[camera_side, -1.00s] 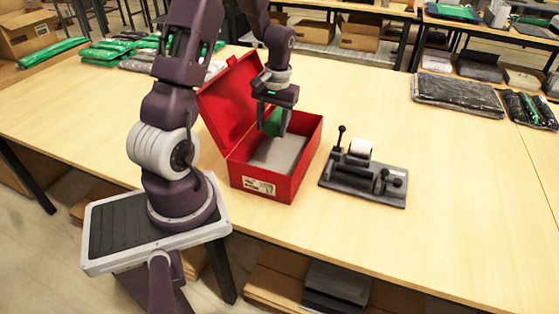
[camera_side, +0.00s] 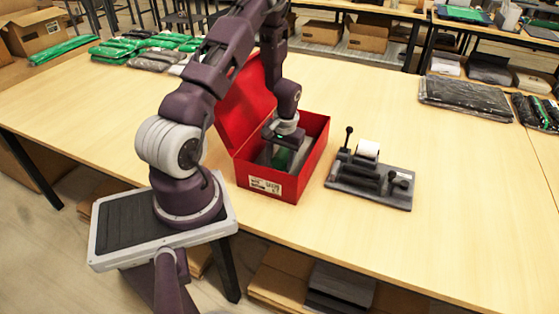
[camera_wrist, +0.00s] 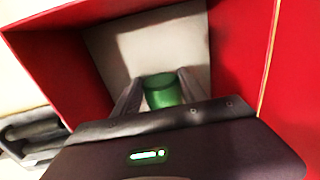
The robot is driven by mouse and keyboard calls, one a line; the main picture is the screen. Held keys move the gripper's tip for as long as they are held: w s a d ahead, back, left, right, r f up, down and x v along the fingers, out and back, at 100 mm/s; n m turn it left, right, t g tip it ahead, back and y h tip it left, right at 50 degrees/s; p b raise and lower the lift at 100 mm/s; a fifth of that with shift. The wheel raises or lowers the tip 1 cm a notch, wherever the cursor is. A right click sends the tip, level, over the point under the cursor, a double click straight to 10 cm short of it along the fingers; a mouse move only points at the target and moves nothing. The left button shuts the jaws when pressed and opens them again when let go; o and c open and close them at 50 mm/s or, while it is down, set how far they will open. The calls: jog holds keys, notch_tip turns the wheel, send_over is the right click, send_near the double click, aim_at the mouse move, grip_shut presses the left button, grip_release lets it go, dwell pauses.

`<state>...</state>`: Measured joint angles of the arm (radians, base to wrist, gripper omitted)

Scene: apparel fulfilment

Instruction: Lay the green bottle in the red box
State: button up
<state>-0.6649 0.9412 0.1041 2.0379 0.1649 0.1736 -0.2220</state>
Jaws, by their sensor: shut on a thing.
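The red box (camera_side: 313,161) stands open on the table with its lid raised at the back left. My gripper (camera_side: 281,160) is down inside the box, its fingers partly hidden by the near walls. It is shut on the green bottle (camera_side: 280,157), which shows only in part. In the wrist view the bottle (camera_wrist: 162,91) sits between the two fingers, above the pale floor of the box (camera_wrist: 150,45). I cannot tell whether the bottle touches the floor.
A dark tape dispenser (camera_side: 372,183) with a white roll stands just right of the box. Green and grey packed garments (camera_side: 140,48) lie at the back left, and a black bagged garment (camera_side: 462,97) at the right. The table's front right is clear.

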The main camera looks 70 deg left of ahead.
jog(key=o, duration=1.4)
jog(key=shift+f, duration=0.1)
jog(key=shift+r, duration=0.4)
jog(key=w+d+r+m+t, duration=0.1)
jog(key=d+r, duration=0.4)
jog(key=r, duration=0.7)
jog(key=w+d+r+m+t, duration=0.1)
jog(key=d+r+m, duration=0.1)
jog(key=d+r, duration=0.65)
jog(key=s+d+r+m+t, duration=0.1)
jog(key=s+d+r+m, duration=0.1)
jog(key=s+d+r, duration=0.2)
jog(key=s+d+r+m+t, duration=0.2)
jog(key=s+d+r, duration=0.2)
jog(key=s, duration=0.1)
jog(key=s+d+r+m+t, duration=0.1)
jog(key=s+d+r+m, duration=0.1)
jog(key=s+d+r, duration=0.2)
jog(key=shift+s+d+r+h, duration=0.3)
jog(key=shift+s+d+h, duration=0.1)
jog(key=shift+s+d, duration=0.15)
